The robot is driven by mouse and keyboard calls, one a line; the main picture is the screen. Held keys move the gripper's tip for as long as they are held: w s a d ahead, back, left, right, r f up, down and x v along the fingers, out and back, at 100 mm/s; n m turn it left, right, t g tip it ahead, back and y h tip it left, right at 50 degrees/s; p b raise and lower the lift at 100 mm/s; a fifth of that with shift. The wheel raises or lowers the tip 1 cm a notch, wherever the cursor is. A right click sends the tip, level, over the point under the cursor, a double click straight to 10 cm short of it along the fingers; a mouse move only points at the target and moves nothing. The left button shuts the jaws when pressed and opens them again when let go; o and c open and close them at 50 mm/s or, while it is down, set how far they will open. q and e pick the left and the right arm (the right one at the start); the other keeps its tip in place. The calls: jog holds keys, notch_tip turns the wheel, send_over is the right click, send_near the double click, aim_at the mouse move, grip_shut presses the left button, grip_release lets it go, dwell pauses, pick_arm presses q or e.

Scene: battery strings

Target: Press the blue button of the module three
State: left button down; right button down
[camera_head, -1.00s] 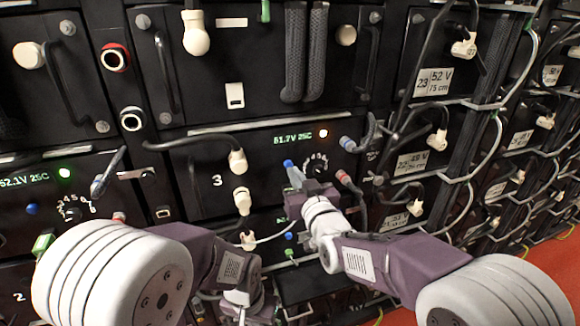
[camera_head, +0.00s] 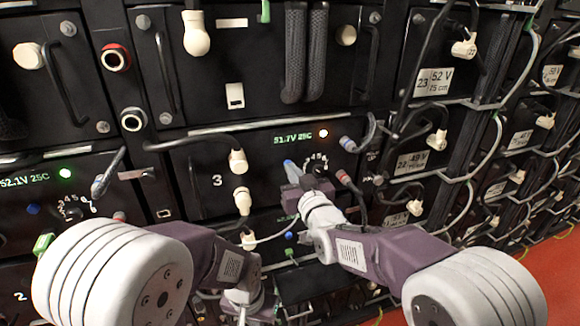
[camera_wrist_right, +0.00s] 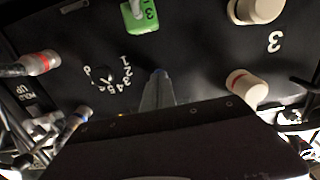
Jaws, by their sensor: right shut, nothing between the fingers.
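Cable plugs (camera_head: 238,162) stick out left of the dial, and a red-ringed connector (camera_head: 344,178) sits to its right. A black cable (camera_head: 200,141) runs across the module's upper left. Another module (camera_head: 20,297), marked "2", is at lower left.

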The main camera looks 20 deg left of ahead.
jog(key=shift+w+a, duration=0.1)
jog(key=shift+w, duration=0.1)
jog(key=shift+s, duration=0.1)
jog(key=shift+s+d+f+b, duration=0.1)
jog(key=shift+s+d+b, duration=0.15)
jog(key=shift+b, duration=0.1)
jog(key=b+v, duration=0.3)
jog(key=v, duration=0.4)
